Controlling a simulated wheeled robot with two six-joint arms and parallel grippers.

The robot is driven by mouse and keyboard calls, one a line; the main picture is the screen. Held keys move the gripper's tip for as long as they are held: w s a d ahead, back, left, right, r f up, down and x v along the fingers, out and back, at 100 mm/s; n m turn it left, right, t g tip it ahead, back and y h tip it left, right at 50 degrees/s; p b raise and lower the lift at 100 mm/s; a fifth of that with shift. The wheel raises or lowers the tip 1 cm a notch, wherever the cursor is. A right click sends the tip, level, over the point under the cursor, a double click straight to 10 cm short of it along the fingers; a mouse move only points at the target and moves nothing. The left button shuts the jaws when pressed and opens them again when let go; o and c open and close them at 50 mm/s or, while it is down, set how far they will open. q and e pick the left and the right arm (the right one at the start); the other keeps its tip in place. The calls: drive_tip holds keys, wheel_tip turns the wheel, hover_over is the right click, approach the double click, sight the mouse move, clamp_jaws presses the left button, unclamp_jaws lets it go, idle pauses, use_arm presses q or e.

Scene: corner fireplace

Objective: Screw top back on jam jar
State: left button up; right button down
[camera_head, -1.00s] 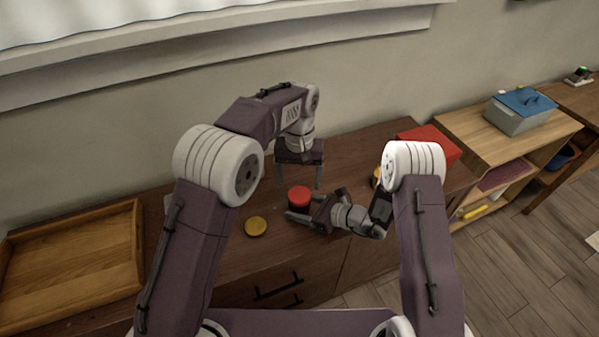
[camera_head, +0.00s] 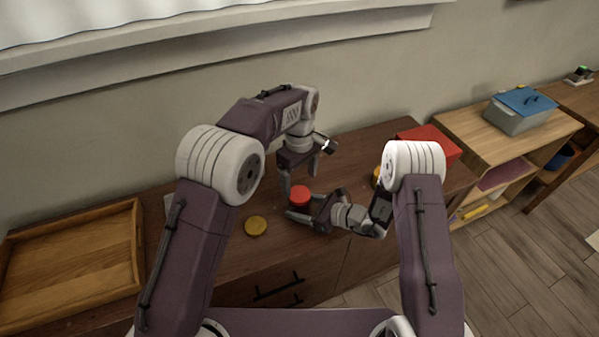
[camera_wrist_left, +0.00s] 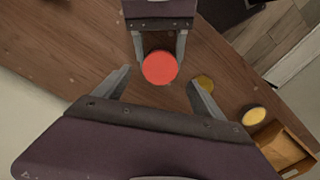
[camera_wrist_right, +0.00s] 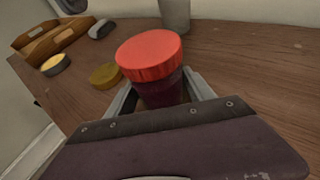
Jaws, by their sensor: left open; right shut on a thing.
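The jam jar (camera_wrist_right: 160,92) is dark and stands upright on the wooden cabinet top, with the red lid (camera_wrist_right: 150,53) sitting on its mouth. I cannot tell how tightly the lid sits. My right gripper (camera_head: 302,207) is shut on the jar's body from the side, below the lid. In the head view the lid (camera_head: 300,196) hides most of the jar. My left gripper (camera_head: 299,188) is open and points down above the lid. In the left wrist view the lid (camera_wrist_left: 160,67) shows slightly beyond my open left fingertips, not gripped.
A yellow disc (camera_head: 255,226) lies left of the jar, near the front edge. A second yellow-topped round thing (camera_wrist_right: 55,65) stands beyond it. A wooden tray (camera_head: 138,245) is at the left. A red box (camera_head: 432,140) stands at the back right, behind my right arm.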

sight(299, 194)
use_arm(q)
drive_tip(key=shift+f, duration=2.8)
drive_tip(key=c, duration=1.5)
drive_tip(key=m, duration=1.2)
drive_tip(key=shift+m, duration=0.4)
drive_tip(key=m, duration=0.5)
drive_tip(key=shift+m, duration=0.4)
drive_tip(key=o, duration=1.6)
